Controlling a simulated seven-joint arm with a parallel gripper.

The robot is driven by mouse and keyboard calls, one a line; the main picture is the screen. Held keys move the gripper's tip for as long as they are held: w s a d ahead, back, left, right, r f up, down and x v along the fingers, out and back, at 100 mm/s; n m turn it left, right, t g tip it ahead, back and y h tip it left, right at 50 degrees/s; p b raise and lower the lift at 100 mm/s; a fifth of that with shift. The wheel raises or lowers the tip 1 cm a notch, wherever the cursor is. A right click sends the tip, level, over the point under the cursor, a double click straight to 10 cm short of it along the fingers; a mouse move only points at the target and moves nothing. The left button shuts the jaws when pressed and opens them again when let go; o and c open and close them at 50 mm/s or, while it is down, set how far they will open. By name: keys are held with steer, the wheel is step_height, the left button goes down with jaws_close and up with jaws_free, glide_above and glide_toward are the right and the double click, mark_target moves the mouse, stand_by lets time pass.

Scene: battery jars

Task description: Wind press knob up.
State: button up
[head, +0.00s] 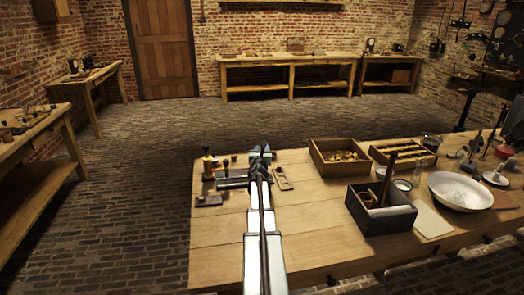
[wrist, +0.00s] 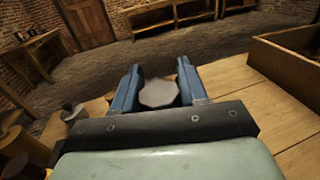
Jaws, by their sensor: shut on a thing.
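The press knob (wrist: 158,95) is a grey, many-sided knob seen between my fingers in the wrist view. My gripper (wrist: 160,82) has its two blue fingers on either side of it and is shut on it. In the head view my gripper (head: 261,154) is over the far left part of the workbench, and my arm and hand hide the knob there. The body of the press under the knob cannot be made out clearly.
On the workbench (head: 300,235), a wooden box (head: 318,162) and a dark open box (head: 388,220) stand to the right, with a white bowl (head: 460,190) beyond. Bare wood lies in front.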

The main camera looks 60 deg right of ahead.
steer(key=shift+a+f, duration=0.1)
steer(key=shift+f, duration=0.05)
stand_by(0.5)
steer(key=o, duration=1)
steer(key=shift+c, duration=0.2)
steer(key=shift+s, duration=0.1)
steer(key=v, duration=1.3)
steer(key=shift+s+a+r, duration=0.2)
steer(key=shift+s+a, duration=0.05)
steer(key=shift+a, duration=0.05)
